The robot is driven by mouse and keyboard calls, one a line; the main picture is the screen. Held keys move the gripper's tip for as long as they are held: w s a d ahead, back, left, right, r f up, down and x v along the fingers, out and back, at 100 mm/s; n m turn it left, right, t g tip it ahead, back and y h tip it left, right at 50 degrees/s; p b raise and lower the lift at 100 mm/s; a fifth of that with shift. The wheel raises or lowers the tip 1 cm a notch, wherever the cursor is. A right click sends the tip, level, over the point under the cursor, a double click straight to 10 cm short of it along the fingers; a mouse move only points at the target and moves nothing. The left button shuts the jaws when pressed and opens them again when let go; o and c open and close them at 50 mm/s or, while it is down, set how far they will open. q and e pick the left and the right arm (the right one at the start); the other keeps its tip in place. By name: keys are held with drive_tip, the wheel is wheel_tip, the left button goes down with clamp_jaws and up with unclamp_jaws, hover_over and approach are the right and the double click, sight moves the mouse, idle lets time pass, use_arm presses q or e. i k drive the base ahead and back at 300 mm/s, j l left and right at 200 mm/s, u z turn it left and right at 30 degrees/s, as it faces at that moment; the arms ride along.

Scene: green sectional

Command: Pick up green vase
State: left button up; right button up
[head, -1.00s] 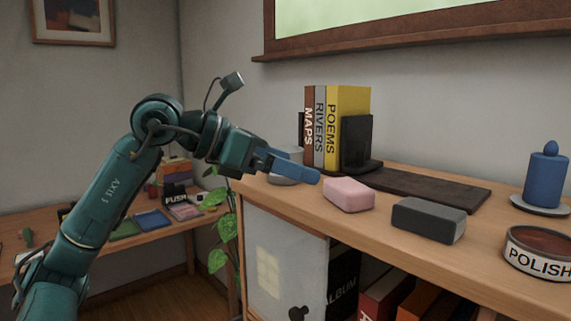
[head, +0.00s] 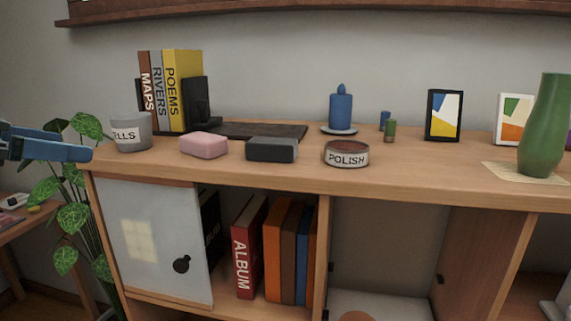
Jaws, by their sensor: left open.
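The green vase (head: 544,130) stands upright on a pale mat (head: 501,173) at the right end of the wooden cabinet top. Its right edge is close to the picture's edge. My left gripper (head: 86,152) is at the far left, by the cabinet's left front corner, with its blue fingers pointing right. It is open and empty, and the whole cabinet top lies between it and the vase. My right gripper is out of view.
On the cabinet top (head: 420,178) stand a grey pot (head: 131,131), pink block (head: 204,145), dark grey block (head: 271,149), polish tin (head: 346,154), blue candle (head: 341,108) and black-framed picture (head: 444,115). The front strip between tin and mat is clear. A leafy plant (head: 72,190) stands left.

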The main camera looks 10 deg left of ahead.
sight(541, 148)
drive_tip(key=k+j, duration=0.7)
drive_tip(key=k, duration=0.25)
